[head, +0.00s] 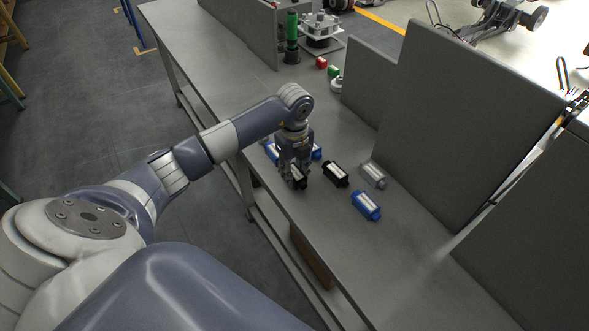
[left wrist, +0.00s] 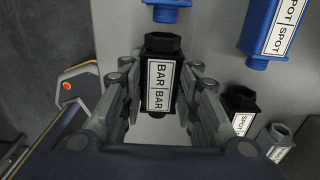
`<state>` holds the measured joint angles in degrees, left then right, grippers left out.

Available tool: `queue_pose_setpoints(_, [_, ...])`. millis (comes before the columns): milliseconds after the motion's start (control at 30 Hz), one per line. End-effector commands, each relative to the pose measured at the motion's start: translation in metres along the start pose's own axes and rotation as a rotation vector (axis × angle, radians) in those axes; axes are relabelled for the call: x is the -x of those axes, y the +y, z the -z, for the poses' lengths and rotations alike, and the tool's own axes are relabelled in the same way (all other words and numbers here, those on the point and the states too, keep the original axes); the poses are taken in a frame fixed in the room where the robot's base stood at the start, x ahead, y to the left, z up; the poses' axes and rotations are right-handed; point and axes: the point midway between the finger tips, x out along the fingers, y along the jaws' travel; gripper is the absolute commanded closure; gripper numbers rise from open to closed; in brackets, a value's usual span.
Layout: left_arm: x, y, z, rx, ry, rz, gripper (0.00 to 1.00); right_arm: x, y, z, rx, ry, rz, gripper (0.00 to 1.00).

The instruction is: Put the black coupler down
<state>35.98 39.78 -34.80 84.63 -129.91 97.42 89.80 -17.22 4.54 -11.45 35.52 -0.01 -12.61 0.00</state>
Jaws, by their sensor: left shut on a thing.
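My left gripper (head: 295,172) is shut on a black coupler (left wrist: 160,75) with a white label reading BAR. The coupler sits between the two fingers in the left wrist view, and its dark end shows under the gripper in the head view (head: 299,181). It is low over the grey bench; I cannot tell whether it touches the top. A second black coupler (head: 335,174), labelled SPOT in the left wrist view (left wrist: 240,113), lies just right of the gripper. My right gripper is not in view.
A grey coupler (head: 373,174) and a blue coupler (head: 366,205) lie to the right on the bench (head: 335,225). Blue parts (head: 271,151) show behind the gripper. Tall grey panels (head: 450,120) stand along the right side. The bench's near end is clear.

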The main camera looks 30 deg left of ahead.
Motion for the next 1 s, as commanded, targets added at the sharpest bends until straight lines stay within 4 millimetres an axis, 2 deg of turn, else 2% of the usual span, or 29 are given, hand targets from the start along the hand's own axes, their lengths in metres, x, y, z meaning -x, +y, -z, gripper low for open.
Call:
queue_pose_setpoints(333, [-0.004, -0.001, 0.000, 0.000, -0.001, 0.004, 1.00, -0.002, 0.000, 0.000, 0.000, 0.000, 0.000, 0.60])
queue_pose_setpoints(367, [-0.004, 0.000, 0.000, 0.000, -0.001, 0.002, 0.68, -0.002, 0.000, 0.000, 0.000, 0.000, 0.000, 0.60])
queue_pose_setpoints(433, [-0.004, 0.000, 0.000, 0.000, 0.000, 0.002, 0.52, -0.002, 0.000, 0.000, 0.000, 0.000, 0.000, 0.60])
queue_pose_setpoints(467, [-0.004, 0.000, 0.000, 0.000, 0.000, 0.002, 0.50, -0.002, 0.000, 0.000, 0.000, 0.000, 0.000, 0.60])
queue_pose_setpoints(800, [-0.002, 0.000, 0.000, 0.000, 0.000, 0.003, 0.50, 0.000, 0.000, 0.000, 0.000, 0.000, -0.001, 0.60])
queue_pose_setpoints(900, [0.005, -0.001, -0.001, 0.000, -0.002, 0.005, 0.50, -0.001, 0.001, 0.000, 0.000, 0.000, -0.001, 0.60])
queue_pose_setpoints(1000, [0.020, -0.002, -0.001, 0.000, -0.002, 0.007, 0.50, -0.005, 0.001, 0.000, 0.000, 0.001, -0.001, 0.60])
